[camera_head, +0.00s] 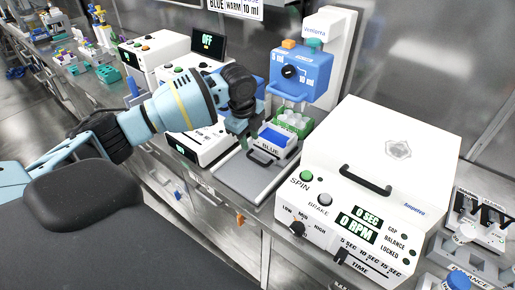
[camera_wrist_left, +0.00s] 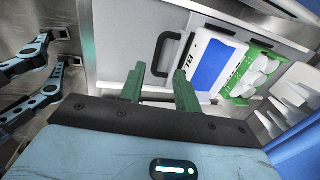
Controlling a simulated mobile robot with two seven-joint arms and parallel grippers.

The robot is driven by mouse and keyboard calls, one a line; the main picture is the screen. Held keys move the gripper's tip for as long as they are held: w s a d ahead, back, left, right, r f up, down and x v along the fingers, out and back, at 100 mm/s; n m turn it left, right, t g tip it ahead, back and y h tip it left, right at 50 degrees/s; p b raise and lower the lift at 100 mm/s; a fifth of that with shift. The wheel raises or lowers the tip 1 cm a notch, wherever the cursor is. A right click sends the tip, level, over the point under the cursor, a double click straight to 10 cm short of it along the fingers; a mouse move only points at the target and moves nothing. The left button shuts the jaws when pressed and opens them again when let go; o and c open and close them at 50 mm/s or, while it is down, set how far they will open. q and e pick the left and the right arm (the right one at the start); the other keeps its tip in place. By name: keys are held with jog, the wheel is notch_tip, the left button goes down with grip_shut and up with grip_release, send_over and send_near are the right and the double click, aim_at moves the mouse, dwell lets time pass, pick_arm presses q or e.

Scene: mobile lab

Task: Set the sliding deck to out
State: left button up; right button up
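The sliding deck is a light grey plate (camera_head: 243,178) below the blue dispenser head, with a dark handle (camera_head: 261,158) standing near a white block labelled BLUE (camera_head: 269,147). In the left wrist view the dark handle (camera_wrist_left: 167,54) lies just beyond the fingertips, beside the white and blue block (camera_wrist_left: 207,65). My left gripper (camera_head: 240,133) hangs above the deck, close to the handle. Its two green fingers show apart and empty in the left wrist view (camera_wrist_left: 160,80). I cannot tell whether a finger touches the handle. My right gripper is not in view.
The blue dispenser (camera_head: 301,72) and a green rack with white caps (camera_head: 293,121) stand behind the handle. A white centrifuge (camera_head: 381,160) stands close on the right. White machines (camera_head: 190,85) stand on the left. The deck's front part is clear.

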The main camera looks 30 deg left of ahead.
aim_at(253, 158)
pick_arm(q)
jog(key=shift+w+f+b, duration=0.1)
jog(key=shift+w+f, duration=0.1)
jog(key=shift+f, duration=1.1)
jog(key=shift+w+f+b, duration=0.15)
jog(key=shift+w+f, duration=0.05)
jog(key=shift+f, duration=1.05)
jog(key=shift+w+f+b, duration=0.1)
jog(key=shift+w+f, duration=0.1)
jog(key=shift+f, duration=1.1)
jog(key=shift+c, duration=0.4)
grip_shut()
